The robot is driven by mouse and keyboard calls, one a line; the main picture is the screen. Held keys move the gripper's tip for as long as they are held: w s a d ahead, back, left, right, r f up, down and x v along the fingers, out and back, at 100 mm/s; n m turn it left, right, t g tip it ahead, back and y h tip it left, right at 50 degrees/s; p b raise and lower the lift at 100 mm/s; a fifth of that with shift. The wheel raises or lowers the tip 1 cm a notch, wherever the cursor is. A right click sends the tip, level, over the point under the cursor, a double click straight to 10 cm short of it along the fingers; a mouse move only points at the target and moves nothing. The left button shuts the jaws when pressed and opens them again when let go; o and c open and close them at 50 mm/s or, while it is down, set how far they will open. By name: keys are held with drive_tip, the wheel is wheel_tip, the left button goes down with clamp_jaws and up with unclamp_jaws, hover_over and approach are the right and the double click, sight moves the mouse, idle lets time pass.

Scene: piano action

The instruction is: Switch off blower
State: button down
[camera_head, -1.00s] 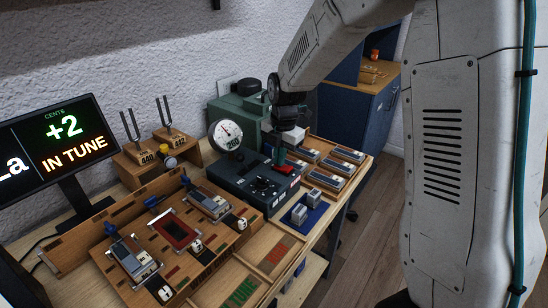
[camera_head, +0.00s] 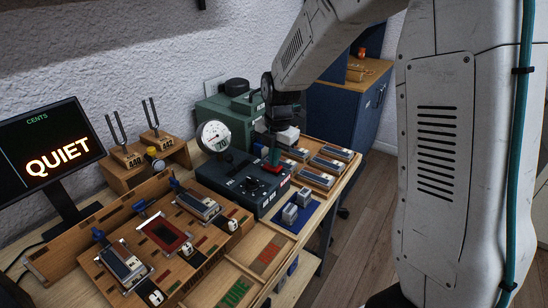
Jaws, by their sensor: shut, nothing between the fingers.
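A dark control box (camera_head: 236,186) with a knob on top and a red switch (camera_head: 271,167) at its right end stands mid-bench.
The monitor (camera_head: 52,158) shows QUIET. Two tuning forks (camera_head: 118,134) stand on wooden boxes. A wooden work board (camera_head: 190,240) with reed parts fills the front. Small blocks sit on a blue mat (camera_head: 284,222), and more parts lie in a wooden tray (camera_head: 306,186) to the right.

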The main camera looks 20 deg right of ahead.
wheel_tip(320, 180, up, 14)
drive_tip(key=w, duration=0.1)
drive_tip(key=shift+w+a, duration=0.2)
drive_tip(key=shift+a, duration=0.25)
drive_tip(key=shift+f, duration=0.1)
drive_tip(key=s+d+m, duration=0.1)
drive_tip(key=s+m, duration=2.3)
drive_tip(key=s, duration=0.9)
drive_tip(key=shift+d+m+t+h, duration=0.3)
